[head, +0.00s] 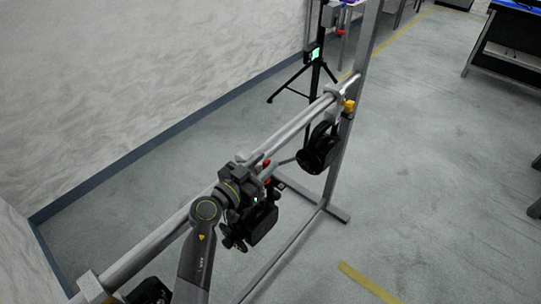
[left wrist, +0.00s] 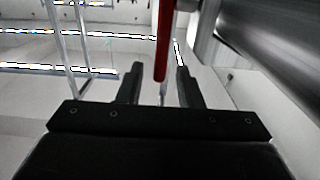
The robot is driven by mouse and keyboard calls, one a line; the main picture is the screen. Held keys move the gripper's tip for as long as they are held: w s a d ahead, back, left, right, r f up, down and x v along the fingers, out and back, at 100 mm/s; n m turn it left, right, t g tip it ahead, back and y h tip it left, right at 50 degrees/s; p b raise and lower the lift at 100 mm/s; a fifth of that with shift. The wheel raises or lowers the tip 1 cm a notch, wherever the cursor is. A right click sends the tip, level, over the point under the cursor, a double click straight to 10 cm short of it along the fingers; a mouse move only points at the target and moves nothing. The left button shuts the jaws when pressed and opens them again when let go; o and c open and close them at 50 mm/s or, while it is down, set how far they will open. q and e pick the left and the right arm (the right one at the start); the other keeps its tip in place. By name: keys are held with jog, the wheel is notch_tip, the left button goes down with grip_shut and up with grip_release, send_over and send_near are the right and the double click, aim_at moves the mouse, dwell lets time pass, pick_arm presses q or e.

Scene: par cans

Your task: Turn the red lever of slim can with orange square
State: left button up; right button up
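My left gripper (head: 261,167) is at the metal bar, above a black can (head: 262,224) that hangs there, partly hidden by my arm. A bit of red (head: 268,181) shows just below the gripper. In the left wrist view a red lever (left wrist: 162,38) hangs down from the top, and its lower end lies between the two open fingers of the left gripper (left wrist: 160,85). There is a gap on each side of it. I cannot make out an orange square on any can. My right gripper is not in view.
The bar (head: 155,241) runs diagonally to a grey upright (head: 362,62). Another black can (head: 318,150) hangs farther along, with a yellow block (head: 349,106) above it. A black tripod (head: 310,76) stands behind. The floor to the right is open.

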pick_arm(q)
jog(key=shift+x, duration=1.55)
grip_shut()
